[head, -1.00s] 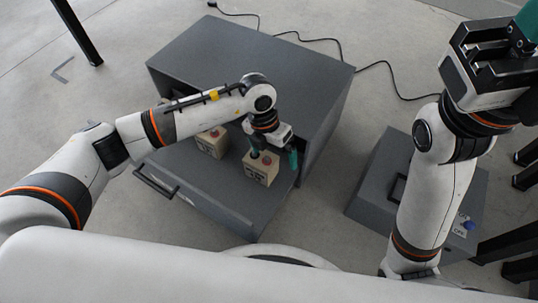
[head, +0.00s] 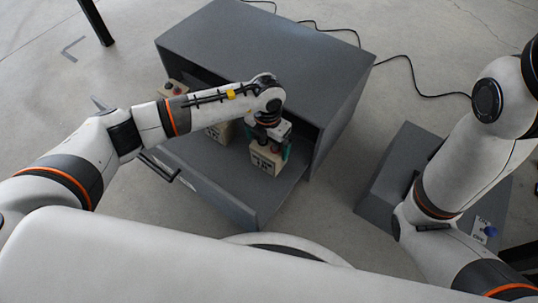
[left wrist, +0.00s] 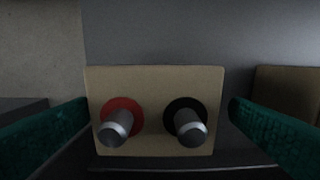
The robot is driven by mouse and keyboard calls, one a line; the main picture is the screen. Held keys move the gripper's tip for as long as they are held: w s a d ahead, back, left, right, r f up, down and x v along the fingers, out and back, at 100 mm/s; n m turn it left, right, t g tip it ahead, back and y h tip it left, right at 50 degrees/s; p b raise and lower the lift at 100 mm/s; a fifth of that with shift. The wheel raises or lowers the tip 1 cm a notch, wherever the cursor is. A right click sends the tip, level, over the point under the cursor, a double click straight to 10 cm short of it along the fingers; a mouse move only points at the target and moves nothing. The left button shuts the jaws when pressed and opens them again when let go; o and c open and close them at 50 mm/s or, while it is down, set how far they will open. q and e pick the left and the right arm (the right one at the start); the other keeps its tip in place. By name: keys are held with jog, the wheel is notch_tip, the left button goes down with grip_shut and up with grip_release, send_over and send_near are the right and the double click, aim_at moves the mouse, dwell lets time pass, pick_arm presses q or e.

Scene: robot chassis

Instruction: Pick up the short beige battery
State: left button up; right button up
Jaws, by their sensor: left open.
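A beige battery (head: 266,161) with dark lettering stands upright in the open drawer, under my left gripper (head: 268,145). My left gripper is open, with one teal finger at each side of the battery's top. In the left wrist view, the battery's top (left wrist: 154,142) lies between the two fingers (left wrist: 162,112), with gaps at both sides. Its red-ringed and black-ringed metal terminals point at the camera. Another beige battery (head: 218,133) stands to its left, partly hidden by my left arm. My right gripper is out of view.
The grey cabinet (head: 265,50) overhangs the back of its pulled-out drawer (head: 215,185). Another battery (head: 172,88) shows at the drawer's far left. A beige block's edge (left wrist: 289,98) is close beyond the right finger. A grey box (head: 385,180) stands right, with cables on the floor behind.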

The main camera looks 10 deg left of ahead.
aim_at(269, 145)
pick_arm(q)
jog(key=f+b, duration=0.2)
jog(key=f, duration=0.1)
jog(key=f+b, duration=0.1)
jog(key=shift+d+f, duration=0.25)
jog(key=shift+f, duration=0.05)
jog(key=shift+r, duration=0.1)
jog(key=c, duration=1.8)
jog(key=shift+r, duration=0.15)
jog(key=shift+c, duration=0.7)
